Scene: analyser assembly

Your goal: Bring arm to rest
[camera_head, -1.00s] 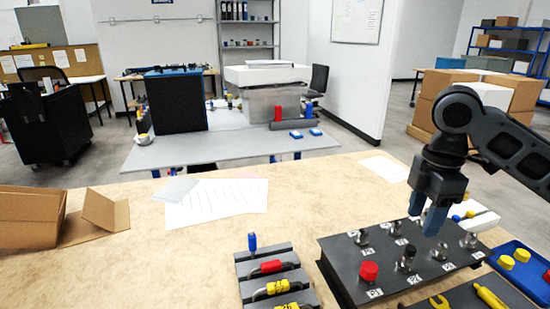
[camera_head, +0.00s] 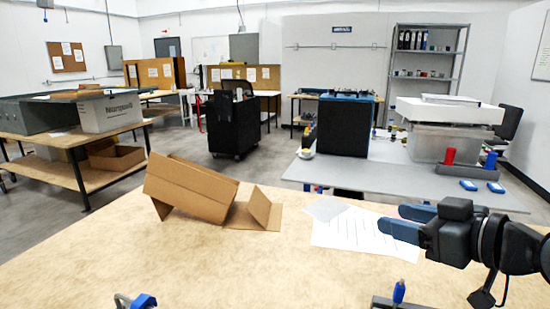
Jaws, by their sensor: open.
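My gripper (camera_head: 393,219) is at the right of the head view, held level above the wooden worktable (camera_head: 240,270). Its two blue fingers point left and are spread apart, with nothing between them. Part of my dark arm shows behind it at the right edge. White paper sheets (camera_head: 345,236) lie on the table behind and below the fingers. The black analyser panel is out of view. A blue-handled piece (camera_head: 398,291) stands upright on a dark rack at the bottom edge, mostly cut off.
An open cardboard box (camera_head: 190,187) lies tilted on the table, with a flap piece (camera_head: 260,208) beside it. A metal and blue item (camera_head: 137,301) shows at the bottom edge. A grey bench (camera_head: 400,180) stands beyond. The table's front middle is clear.

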